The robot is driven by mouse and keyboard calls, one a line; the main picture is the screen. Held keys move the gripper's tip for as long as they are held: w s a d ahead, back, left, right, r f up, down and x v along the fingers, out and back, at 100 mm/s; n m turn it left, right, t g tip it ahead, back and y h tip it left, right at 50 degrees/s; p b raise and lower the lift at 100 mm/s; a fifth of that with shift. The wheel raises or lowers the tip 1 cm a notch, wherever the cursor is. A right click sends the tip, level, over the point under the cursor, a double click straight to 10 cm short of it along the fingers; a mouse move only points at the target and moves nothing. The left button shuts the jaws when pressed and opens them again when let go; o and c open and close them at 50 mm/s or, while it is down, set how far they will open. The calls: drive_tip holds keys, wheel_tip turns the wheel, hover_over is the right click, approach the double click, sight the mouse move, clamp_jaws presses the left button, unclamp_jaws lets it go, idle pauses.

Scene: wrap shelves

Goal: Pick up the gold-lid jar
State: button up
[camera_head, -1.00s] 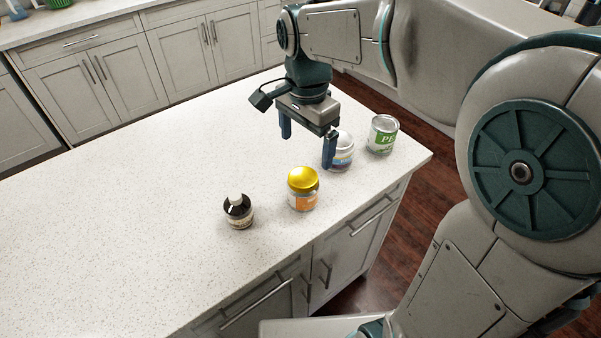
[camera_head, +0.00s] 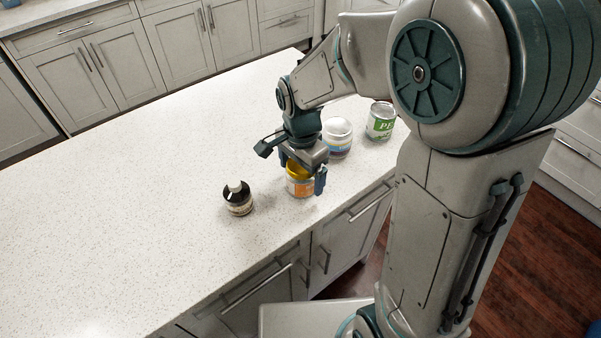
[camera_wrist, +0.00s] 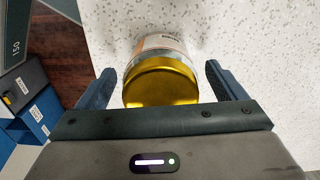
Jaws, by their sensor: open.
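The gold-lid jar (camera_head: 299,187) stands upright on the white speckled counter, with an orange label. My gripper (camera_head: 302,180) is right above and around it, partly hiding its lid in the head view. In the wrist view the gold lid (camera_wrist: 160,82) lies between the two blue fingers of my gripper (camera_wrist: 161,88), with a gap on each side. The fingers are open and do not visibly grip the jar.
The counter (camera_head: 130,200) is clear on the left. Its front edge is close to the jar.

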drive_tip(key=shift+f, duration=0.2)
drive_tip(key=c, duration=1.1)
drive_tip(key=shift+r, duration=0.1)
drive_tip(key=shift+c, duration=0.2)
